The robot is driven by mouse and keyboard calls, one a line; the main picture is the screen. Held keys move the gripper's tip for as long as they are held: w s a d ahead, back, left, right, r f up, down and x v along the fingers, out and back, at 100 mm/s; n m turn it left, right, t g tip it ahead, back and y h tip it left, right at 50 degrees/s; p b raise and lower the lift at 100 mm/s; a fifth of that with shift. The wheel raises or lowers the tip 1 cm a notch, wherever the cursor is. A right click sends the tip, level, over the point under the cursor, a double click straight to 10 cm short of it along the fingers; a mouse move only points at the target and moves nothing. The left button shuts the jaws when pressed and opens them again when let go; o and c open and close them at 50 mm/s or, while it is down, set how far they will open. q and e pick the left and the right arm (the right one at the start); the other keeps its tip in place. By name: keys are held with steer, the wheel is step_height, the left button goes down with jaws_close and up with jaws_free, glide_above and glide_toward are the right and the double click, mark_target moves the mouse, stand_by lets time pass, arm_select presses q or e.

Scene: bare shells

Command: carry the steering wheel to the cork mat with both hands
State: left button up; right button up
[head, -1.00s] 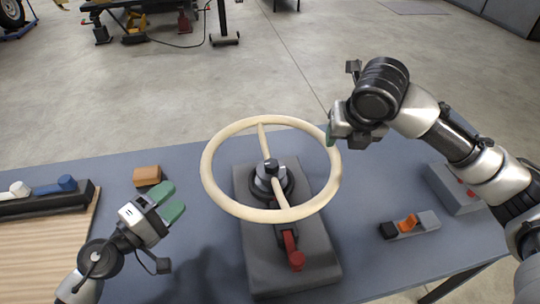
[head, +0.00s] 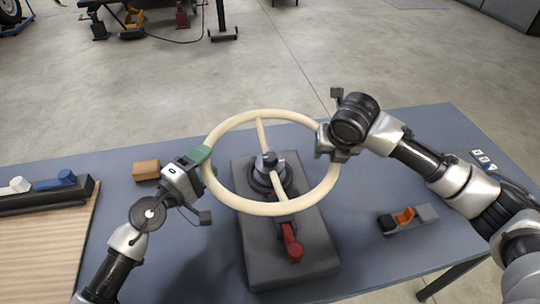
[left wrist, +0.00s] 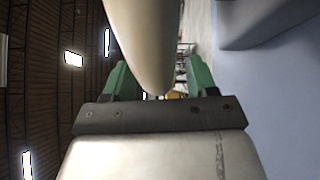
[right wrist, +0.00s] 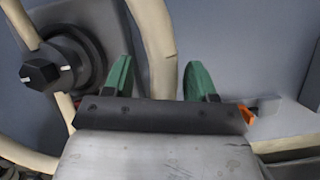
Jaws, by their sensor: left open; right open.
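The steering wheel (head: 235,203) is a cream ring with a spoke bar across it. It sits on a dark hub (head: 268,172) on a grey stand (head: 262,258) on the table. My left gripper (head: 203,160) is at the ring's left side, open. In the left wrist view the rim (left wrist: 146,50) lies between its green fingers. My right gripper (head: 322,142) is at the ring's right side, open. The cork mat may be the striped tan board (head: 45,245) at the left; I cannot tell.
A red lever (head: 291,243) stands on the front of the stand. An orange-brown block (head: 146,170) lies left of the wheel. A grey block with an orange part (head: 406,218) lies at the right. A dark rack with white and blue handles (head: 45,193) is at far left.

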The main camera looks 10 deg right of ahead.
arm_select(q)
steer(key=shift+d, duration=0.1)
arm_select(e)
steer(key=shift+f, duration=0.1)
arm_select(q)
steer(key=shift+c, duration=0.2)
arm_select(e)
steer(key=shift+c, duration=0.2)
arm_select(q)
jaws_close()
arm_select(e)
jaws_close()
stand_by(0.6)
steer(key=shift+w, duration=0.1)
